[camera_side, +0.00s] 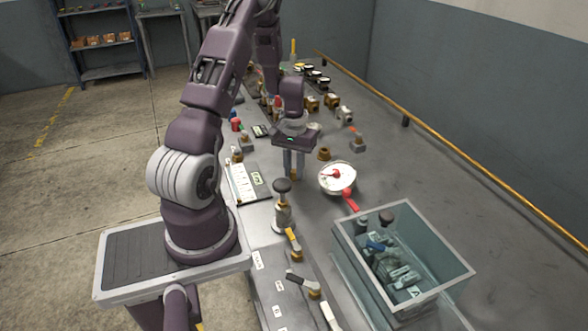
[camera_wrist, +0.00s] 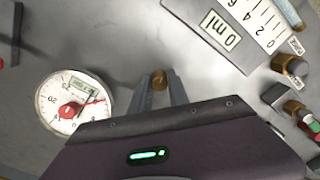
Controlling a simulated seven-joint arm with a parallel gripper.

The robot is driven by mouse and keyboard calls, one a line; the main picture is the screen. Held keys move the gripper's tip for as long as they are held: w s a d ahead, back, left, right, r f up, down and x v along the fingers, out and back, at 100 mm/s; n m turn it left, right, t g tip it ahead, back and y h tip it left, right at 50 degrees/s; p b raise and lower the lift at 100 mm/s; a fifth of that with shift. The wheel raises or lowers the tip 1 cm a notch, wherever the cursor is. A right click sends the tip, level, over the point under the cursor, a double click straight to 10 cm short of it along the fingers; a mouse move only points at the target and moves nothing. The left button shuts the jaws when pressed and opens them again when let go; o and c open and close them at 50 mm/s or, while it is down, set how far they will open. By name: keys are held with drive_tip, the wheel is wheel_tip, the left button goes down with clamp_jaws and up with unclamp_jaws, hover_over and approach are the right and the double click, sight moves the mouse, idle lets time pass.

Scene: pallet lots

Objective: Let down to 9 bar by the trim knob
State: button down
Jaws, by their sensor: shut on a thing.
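My gripper (camera_side: 293,172) points straight down over the bench, left of the round gauge. In the wrist view its two fingers (camera_wrist: 160,88) are closed on a small brass knob (camera_wrist: 159,80), which I take to be the trim knob. Only a bit of brass shows between the fingertips in the side view. The gauge (camera_side: 337,180) has a white face, a red hub and a red needle; it also shows in the wrist view (camera_wrist: 53,94). There the needle points right and slightly up, with a small digital display above the hub. The exact reading is too small to tell.
A red-handled lever (camera_side: 350,201) sits just below the gauge. A dark-topped pump (camera_side: 282,205) stands nearer my base. A clear bin (camera_side: 451,281) holding loose parts is at front right. A white scaled panel (camera_side: 243,183) lies left. The bench right of the gauge is clear.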

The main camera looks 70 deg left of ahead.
sight(294, 170)
drive_tip(key=c, duration=1.3)
unclamp_jaws()
drive_tip(key=shift+o, duration=0.2)
wheel_tip(294, 170, up, 7)
drive_tip(key=shift+r, duration=0.1)
